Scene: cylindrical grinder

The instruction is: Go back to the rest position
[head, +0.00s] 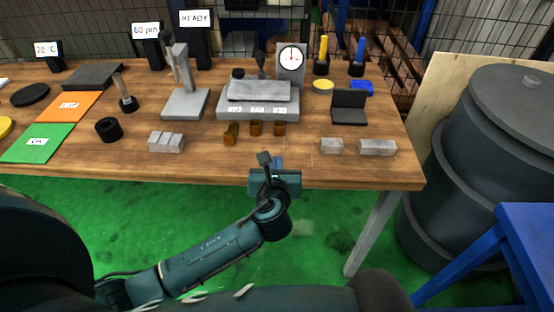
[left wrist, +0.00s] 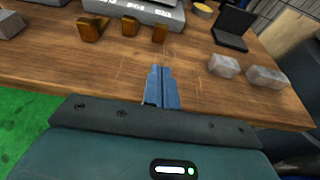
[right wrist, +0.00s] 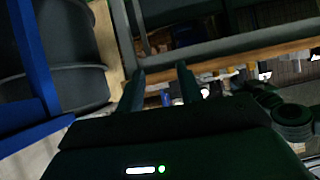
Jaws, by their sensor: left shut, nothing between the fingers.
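My left gripper (head: 277,162) hangs at the front edge of the wooden table (head: 375,176), in front of the small brown blocks. In the left wrist view its blue fingers (left wrist: 162,72) are pressed together with nothing between them. My right gripper (right wrist: 161,72) shows in the right wrist view with its two dark fingers apart and nothing visible between them. I cannot make out the right gripper in the head view.
Small brown blocks (head: 255,127) and grey metal blocks (head: 377,147) lie near the front edge. A gauge stand (head: 290,62) stands behind them. A dark barrel (head: 490,150) and a blue frame (head: 525,225) stand at the right. Green floor (head: 330,235) is open before the table.

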